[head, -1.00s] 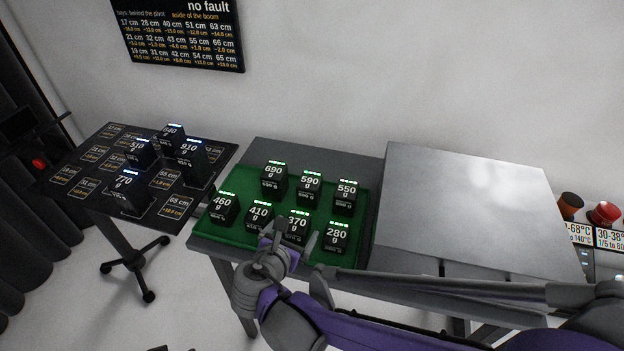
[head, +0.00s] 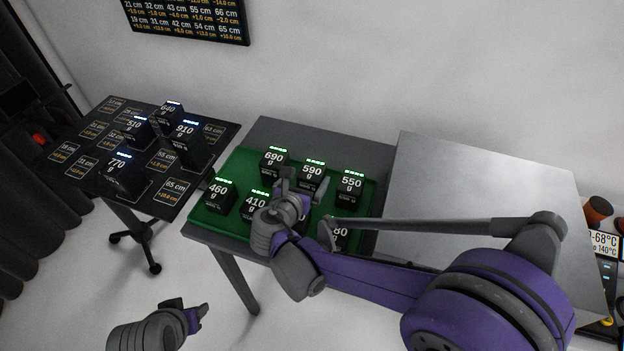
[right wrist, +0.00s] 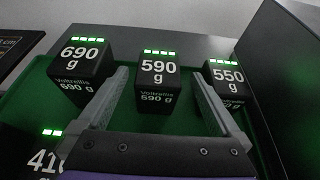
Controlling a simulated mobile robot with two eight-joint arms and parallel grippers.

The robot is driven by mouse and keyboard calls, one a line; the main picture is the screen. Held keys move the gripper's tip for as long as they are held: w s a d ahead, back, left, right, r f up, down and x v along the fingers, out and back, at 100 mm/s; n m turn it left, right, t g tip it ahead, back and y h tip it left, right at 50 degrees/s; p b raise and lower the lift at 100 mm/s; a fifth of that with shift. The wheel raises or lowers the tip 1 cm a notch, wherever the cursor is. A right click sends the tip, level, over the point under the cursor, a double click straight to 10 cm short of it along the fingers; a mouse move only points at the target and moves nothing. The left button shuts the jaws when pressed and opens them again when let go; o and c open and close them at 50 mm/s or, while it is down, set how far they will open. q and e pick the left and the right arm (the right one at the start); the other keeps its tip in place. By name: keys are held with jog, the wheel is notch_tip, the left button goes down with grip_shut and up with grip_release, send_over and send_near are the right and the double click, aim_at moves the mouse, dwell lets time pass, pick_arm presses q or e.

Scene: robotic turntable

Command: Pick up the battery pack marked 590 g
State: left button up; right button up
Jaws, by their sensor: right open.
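The battery pack marked 590 g (head: 312,171) is a black block with green lights on top, standing upright in the back row on the green mat (head: 219,227). It also shows in the right wrist view (right wrist: 157,75), centred between the fingers. My right gripper (head: 301,184) is open and empty, just in front of the 590 g pack; its fingers point at the pack, and I cannot tell whether they reach its sides. My left gripper (head: 190,316) is low at the bottom left, away from the tables; its jaw opening is unclear.
The 690 g pack (head: 273,161) and the 550 g pack (head: 351,187) flank it. The 460 g (head: 218,195) and 410 g (head: 255,203) packs stand in front; others there are partly hidden by my arm. A dark board (head: 80,180) with several packs is left, a raised grey panel (head: 470,180) right.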

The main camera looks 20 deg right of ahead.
aim_at(311, 174)
jog(key=x, duration=0.4)
jog(key=shift+w+d+f, duration=0.15)
jog(key=shift+w+f, duration=0.05)
jog(key=shift+w, duration=0.1)
jog(key=shift+s, duration=0.1)
jog(key=shift+c, duration=1.1)
grip_shut()
